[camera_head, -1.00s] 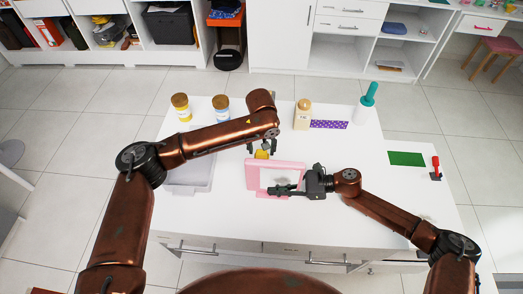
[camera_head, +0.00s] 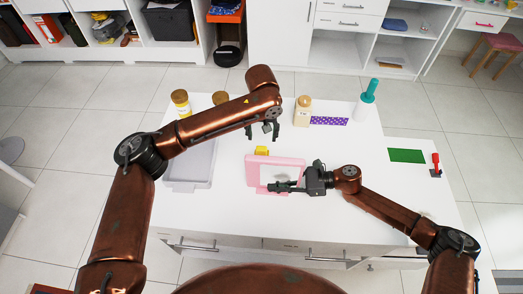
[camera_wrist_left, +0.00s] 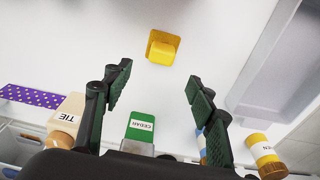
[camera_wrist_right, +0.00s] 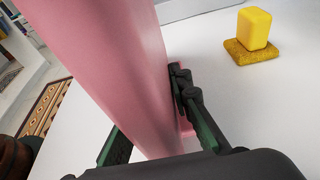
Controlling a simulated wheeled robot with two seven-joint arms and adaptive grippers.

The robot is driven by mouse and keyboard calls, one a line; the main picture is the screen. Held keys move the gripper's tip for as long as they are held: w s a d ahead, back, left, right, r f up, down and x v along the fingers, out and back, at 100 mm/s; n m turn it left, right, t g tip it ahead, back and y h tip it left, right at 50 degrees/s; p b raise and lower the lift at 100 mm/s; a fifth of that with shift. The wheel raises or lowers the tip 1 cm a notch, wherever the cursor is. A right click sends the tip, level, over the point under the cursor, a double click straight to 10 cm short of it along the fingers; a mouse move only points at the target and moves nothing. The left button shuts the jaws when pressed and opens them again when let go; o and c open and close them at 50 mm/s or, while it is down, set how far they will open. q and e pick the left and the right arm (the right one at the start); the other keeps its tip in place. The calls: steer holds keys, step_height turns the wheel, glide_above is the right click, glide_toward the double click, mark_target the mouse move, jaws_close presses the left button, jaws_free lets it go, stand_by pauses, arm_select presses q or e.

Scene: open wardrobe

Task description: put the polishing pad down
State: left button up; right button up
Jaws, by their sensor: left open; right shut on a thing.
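The yellow polishing pad (camera_head: 262,151) rests on the white table behind the pink-framed panel. In the right wrist view the pad (camera_wrist_right: 239,52) stands upright, its yellow grip block on a flat, rougher base. My left gripper (camera_head: 263,133) is open and empty, apart from the pad. In the left wrist view the pad (camera_wrist_left: 162,48) lies beyond the spread fingertips (camera_wrist_left: 157,85). My right gripper (camera_head: 275,187) is shut on the pink frame (camera_head: 252,173), which stands tilted with a pale panel inside. In the right wrist view the frame (camera_wrist_right: 110,60) is between the fingers.
A grey tray (camera_head: 189,183) lies on the left. Lidded jars (camera_head: 181,105), a beige bottle (camera_head: 302,115), a purple dotted strip (camera_head: 329,121) and a teal-topped bottle (camera_head: 367,103) line the back. A green mat (camera_head: 406,156) lies right. A green CEDAR box (camera_wrist_left: 141,127) shows in the left wrist view.

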mark_target(262, 148)
arm_select(q)
steer(key=f, duration=0.8)
steer(key=shift+w+a+f, duration=0.15)
steer(key=shift+w+f, duration=0.25)
steer(key=shift+c, duration=0.2)
steer(key=c, duration=1.1)
